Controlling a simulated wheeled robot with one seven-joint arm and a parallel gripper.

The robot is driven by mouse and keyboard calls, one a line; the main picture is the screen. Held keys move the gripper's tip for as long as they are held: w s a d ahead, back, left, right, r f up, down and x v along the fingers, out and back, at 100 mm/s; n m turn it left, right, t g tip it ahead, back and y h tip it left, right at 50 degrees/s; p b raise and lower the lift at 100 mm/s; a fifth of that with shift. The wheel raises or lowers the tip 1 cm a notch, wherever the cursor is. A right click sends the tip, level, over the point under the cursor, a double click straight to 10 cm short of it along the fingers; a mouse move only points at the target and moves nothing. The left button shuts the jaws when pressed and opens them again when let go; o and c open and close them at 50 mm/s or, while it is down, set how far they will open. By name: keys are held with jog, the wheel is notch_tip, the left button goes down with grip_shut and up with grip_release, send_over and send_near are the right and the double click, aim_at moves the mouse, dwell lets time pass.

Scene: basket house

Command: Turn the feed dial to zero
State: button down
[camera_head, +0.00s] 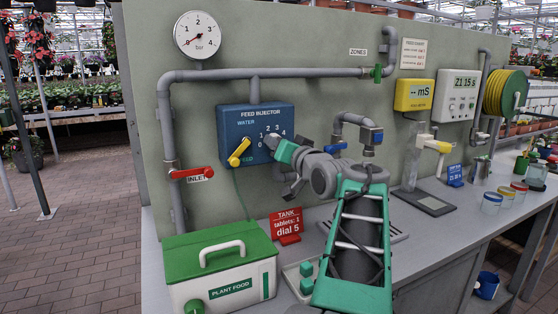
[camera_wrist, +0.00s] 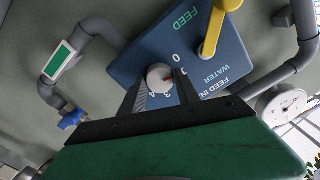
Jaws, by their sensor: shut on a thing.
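The blue feed injector box (camera_head: 233,128) is mounted on the wall panel, with a printed scale from 0 upward. Its feed dial (camera_wrist: 159,76) is a pale round knob in the wrist view. My gripper (camera_wrist: 161,88) has one dark finger on either side of the dial and is shut on it. The figures 0, 3 and 4 show around the knob in the wrist view. I cannot tell which figure the dial points at.
A yellow lever (camera_head: 239,152) sits beside the dial, its end towards FEED. A green-lidded plant food box (camera_head: 222,273) stands below. Grey pipes (camera_head: 255,75) with a red inlet valve handle (camera_head: 191,173) run around the injector.

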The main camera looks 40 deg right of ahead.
jog(key=shift+f+n+b, duration=0.1)
jog(key=shift+n+b, duration=2.2)
jog(key=shift+n, duration=0.3)
jog(key=c, duration=0.9)
grip_release()
jog(key=v, duration=0.7)
jog(key=shift+s+a, duration=0.15)
jog(key=shift+s, duration=0.25)
